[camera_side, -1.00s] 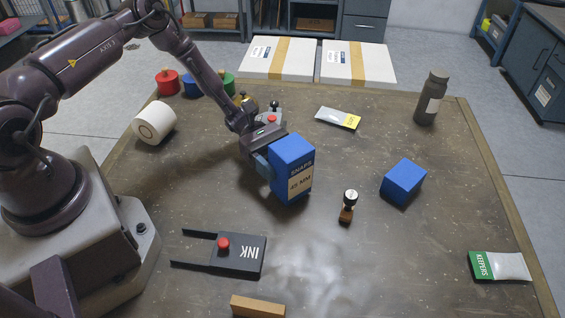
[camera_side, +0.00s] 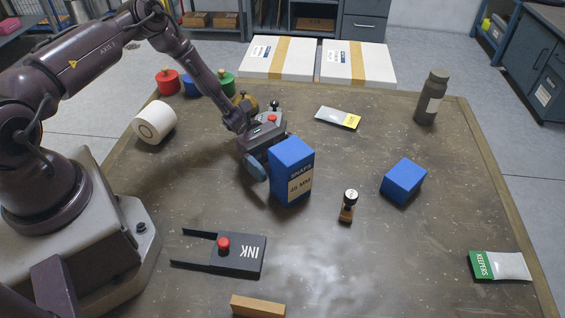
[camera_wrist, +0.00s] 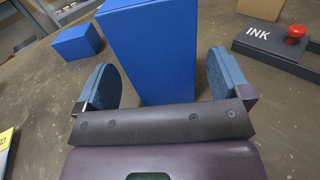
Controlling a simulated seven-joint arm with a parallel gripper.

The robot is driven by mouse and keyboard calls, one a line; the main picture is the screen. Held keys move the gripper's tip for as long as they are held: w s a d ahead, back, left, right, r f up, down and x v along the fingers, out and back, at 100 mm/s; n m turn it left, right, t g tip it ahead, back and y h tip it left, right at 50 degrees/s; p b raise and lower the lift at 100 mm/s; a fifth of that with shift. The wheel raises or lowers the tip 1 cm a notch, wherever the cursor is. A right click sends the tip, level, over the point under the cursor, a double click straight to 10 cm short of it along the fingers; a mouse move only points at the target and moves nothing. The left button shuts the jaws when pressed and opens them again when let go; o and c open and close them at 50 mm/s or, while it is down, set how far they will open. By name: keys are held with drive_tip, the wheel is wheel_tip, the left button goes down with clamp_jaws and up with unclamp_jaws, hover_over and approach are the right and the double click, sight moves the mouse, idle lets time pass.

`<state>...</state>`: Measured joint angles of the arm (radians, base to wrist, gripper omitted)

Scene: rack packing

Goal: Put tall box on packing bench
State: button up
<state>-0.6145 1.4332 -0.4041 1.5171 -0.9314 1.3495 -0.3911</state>
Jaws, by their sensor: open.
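My gripper (camera_side: 262,163) is just left of the box in the side view, low over the bench. In the wrist view my gripper (camera_wrist: 163,88) is open, with one blue pad on each side of the near end of the tall box (camera_wrist: 150,45). Gaps show between the pads and the box. The far finger is hidden behind the box in the side view.
A blue cube (camera_side: 403,181) and a stamp (camera_side: 348,205) stand to the right. The black INK holder (camera_side: 235,255) with a red knob lies in front.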

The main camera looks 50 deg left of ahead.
drive_tip(key=a, duration=0.4)
wheel_tip(320, 180, up, 13)
drive_tip(key=s+d+m+g+y, duration=0.2)
drive_tip(key=s+m+g+y, duration=0.1)
drive_tip(key=m+y, duration=0.2)
drive_tip(key=s+a+r+m+t+y, duration=0.1)
drive_tip(key=s+r+m+t+y, duration=0.3)
drive_tip(key=s+r+m+y, duration=0.2)
drive_tip(key=s+a+r+m+t+y, duration=0.2)
drive_tip(key=s+r+m+t+y, duration=0.2)
drive_tip(key=s+r+m+y, duration=0.3)
drive_tip(key=s+r, duration=0.3)
drive_tip(key=r, duration=0.2)
drive_tip(key=shift+a+t, duration=0.3)
